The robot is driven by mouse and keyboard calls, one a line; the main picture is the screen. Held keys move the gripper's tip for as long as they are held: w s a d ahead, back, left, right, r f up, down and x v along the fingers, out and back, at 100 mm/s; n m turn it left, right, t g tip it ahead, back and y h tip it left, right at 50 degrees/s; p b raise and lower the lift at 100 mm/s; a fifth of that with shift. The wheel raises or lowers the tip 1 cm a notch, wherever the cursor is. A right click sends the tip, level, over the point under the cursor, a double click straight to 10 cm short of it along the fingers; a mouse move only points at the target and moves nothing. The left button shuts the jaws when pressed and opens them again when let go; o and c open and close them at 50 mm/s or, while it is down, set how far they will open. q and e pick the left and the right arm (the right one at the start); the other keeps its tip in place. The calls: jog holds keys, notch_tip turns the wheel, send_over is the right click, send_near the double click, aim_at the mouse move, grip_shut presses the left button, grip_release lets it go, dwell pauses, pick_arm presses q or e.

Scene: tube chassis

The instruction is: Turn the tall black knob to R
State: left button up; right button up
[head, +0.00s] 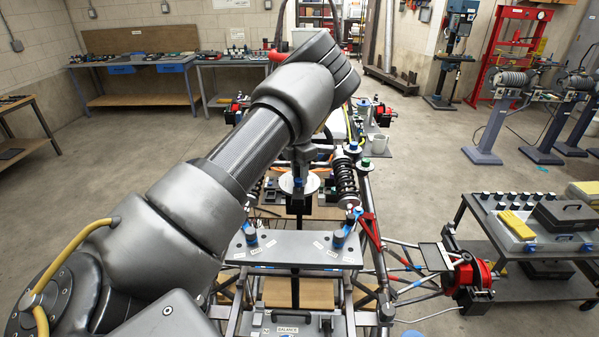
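My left arm comes in from the left and reaches over the chassis, its wrist bending down beyond the forearm. A dark block (294,203) stands below the plate. The gripper's fingers are small and partly covered, so I cannot tell whether they are open or shut. I cannot make out the tall black knob or an R mark; the arm and wrist cover part of that area. My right gripper is not in view.
A grey plate (295,250) with two blue-marked posts lies nearer on the tube chassis. A black coil spring (346,182) stands close right of the gripper. A red-and-black hub (468,275) juts out at right, near a cart (520,288). Open floor lies beyond.

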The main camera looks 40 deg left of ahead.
pick_arm(q)
jog(key=shift+c, duration=1.2)
jog(key=shift+n, duration=3.7)
jog(key=shift+r, duration=0.1)
jog(key=o, duration=0.7)
